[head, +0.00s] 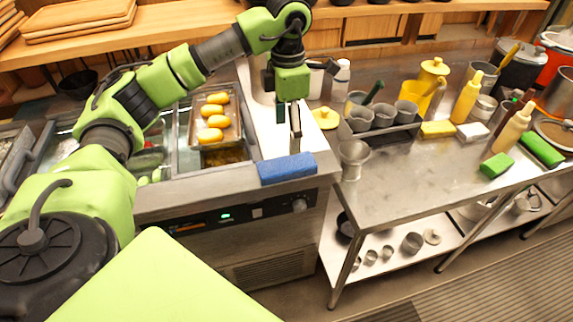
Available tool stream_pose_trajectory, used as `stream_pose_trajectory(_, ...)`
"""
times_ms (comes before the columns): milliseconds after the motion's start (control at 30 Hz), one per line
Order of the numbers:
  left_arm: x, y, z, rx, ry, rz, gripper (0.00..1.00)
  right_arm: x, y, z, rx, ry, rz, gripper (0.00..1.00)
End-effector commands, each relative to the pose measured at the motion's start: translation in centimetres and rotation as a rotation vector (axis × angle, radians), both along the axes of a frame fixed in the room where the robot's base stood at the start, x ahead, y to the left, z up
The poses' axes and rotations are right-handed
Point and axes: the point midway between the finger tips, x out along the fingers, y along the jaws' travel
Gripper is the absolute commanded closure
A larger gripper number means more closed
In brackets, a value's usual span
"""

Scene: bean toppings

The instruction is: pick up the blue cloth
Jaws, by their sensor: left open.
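The blue cloth (287,168) is a folded, flat rectangular piece. It lies on the front edge of the steel counter unit, above the control panel. My left gripper (288,126) hangs pointing down just above and behind the cloth. Its fingers are apart, with nothing seen between them. It appears apart from the cloth, though the exact height gap is hard to tell. My right gripper is not in the view.
Trays with yellow oval items (211,122) sit left of the gripper. Right of the cloth, a steel table (420,175) holds a rack of grey cups (383,118), a yellow lid (325,117), sponges and sauce bottles (467,97). A metal cup (353,158) stands near its left edge.

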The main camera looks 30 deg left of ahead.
Motion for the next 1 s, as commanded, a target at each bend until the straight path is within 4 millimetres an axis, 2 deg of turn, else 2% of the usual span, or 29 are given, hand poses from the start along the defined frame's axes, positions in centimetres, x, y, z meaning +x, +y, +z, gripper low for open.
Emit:
stream_pose_trajectory(200,-0.1,-0.1,-3.7,-0.002,0.003,-0.002,0.32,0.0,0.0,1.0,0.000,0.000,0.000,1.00)
stream_pose_trajectory(467,-0.1,0.1,-5.6,-0.003,0.003,-0.002,0.32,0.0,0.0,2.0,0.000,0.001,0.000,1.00)
stream_pose_trajectory(600,-0.1,0.4,-7.6,-0.002,0.005,-0.001,0.32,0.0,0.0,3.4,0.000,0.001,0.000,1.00)
stream_pose_trajectory(700,0.0,0.3,-9.1,-0.003,0.001,-0.002,0.32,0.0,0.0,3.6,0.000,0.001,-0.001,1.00)
stream_pose_trajectory(833,0.0,0.3,-10.0,-0.004,0.000,-0.003,0.32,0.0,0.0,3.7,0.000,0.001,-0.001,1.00)
stream_pose_trajectory(1000,0.1,0.3,-10.0,-0.003,-0.001,-0.003,0.32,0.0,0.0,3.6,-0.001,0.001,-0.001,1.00)
